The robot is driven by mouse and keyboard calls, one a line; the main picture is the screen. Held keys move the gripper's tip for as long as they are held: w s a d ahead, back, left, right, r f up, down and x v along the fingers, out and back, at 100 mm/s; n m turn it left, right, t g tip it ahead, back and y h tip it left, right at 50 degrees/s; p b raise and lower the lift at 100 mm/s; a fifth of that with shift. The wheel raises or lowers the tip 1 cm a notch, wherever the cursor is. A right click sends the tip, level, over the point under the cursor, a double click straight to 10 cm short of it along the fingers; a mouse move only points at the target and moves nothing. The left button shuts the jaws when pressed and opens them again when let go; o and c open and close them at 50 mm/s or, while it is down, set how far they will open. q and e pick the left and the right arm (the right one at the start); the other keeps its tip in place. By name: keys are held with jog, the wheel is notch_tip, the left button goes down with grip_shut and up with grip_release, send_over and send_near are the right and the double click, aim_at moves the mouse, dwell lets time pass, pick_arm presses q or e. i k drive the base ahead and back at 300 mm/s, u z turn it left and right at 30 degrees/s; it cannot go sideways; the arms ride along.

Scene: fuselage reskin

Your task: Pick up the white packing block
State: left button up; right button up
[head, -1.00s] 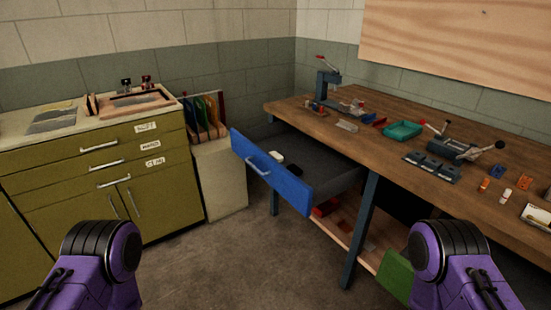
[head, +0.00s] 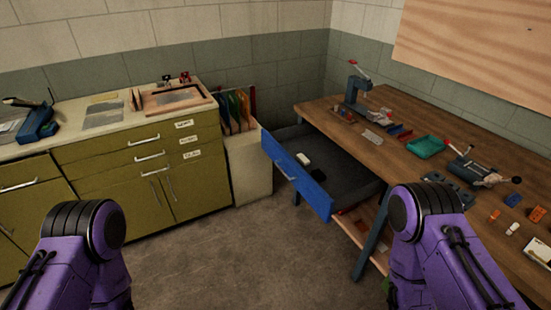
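A small white block (head: 303,159), which looks like the packing block, lies inside the open blue-fronted drawer (head: 296,177) under the workbench. A dark object (head: 317,178) lies close to it in the drawer. My two purple arms show at the bottom left and bottom right of the head view. Neither gripper is in the picture, so I cannot see their fingers. Nothing of mine touches the drawer in this view.
The wooden workbench (head: 415,183) on the right carries a press (head: 360,90), a teal tray (head: 426,147) and small parts. An olive cabinet (head: 130,170) stands left. Colored folders (head: 235,110) stand between them. The floor ahead (head: 235,245) is clear.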

aim_at(301, 157)
jog(key=u, duration=0.05)
jog(key=i, duration=0.75)
jog(key=u, duration=1.15)
jog(key=i, duration=1.05)
jog(key=z, duration=2.5)
